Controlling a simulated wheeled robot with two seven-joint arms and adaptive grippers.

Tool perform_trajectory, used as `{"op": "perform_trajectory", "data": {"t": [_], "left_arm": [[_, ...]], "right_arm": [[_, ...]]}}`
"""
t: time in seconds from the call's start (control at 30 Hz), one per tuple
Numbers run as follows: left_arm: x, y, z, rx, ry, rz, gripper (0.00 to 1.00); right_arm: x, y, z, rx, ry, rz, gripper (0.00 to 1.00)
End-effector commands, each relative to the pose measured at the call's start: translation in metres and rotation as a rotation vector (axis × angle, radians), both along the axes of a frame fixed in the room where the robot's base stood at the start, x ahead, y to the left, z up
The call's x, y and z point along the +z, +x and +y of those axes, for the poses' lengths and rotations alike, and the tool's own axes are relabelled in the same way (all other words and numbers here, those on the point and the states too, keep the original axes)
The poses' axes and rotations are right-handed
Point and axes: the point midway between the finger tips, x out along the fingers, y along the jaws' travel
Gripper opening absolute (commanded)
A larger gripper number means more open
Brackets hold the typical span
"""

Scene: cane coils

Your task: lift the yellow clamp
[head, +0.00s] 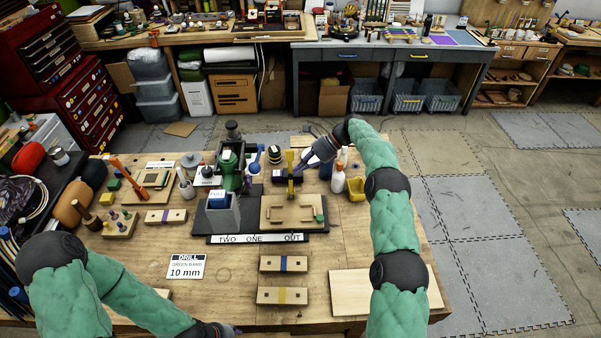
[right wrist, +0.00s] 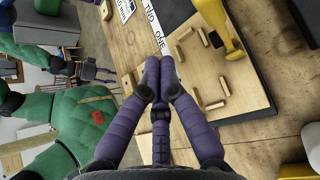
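The yellow clamp (head: 290,160) stands upright at the back of the wooden board fixture (head: 275,220) in the head view. In the right wrist view the yellow clamp (right wrist: 224,38) shows at the upper right, partly cut off by the frame edge. My right gripper (head: 301,166) is close beside the clamp in the head view. In the right wrist view its purple fingers (right wrist: 158,65) meet at the tips with nothing visible between them, apart from the clamp. My left gripper (head: 222,330) is at the bottom edge of the head view, mostly cut off.
A white spray bottle (head: 338,180) and a yellow bin (head: 356,189) stand right of the clamp. A green machine (head: 231,170) stands left. Two drilled wooden blocks (head: 283,295) lie in front of the lettered strip (head: 258,239).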

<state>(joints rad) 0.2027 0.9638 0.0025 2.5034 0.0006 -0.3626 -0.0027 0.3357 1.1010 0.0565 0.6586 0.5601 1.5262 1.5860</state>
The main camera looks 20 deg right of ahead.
Motion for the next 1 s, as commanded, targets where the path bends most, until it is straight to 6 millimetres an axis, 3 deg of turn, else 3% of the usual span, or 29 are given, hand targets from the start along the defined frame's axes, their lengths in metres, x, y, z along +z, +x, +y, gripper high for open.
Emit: {"op": "perform_trajectory", "data": {"t": [0.3,1.0], "left_arm": [[-0.0003,0.0001,0.0000,0.000,0.000,0.000,0.40],[-0.0003,0.0002,0.0000,0.000,0.000,0.000,0.40]], "right_arm": [[0.0015,0.0095,-0.0028,0.000,0.000,-0.001,0.00],[0.0081,0.0110,-0.0033,-0.001,-0.001,-0.002,0.00]]}}
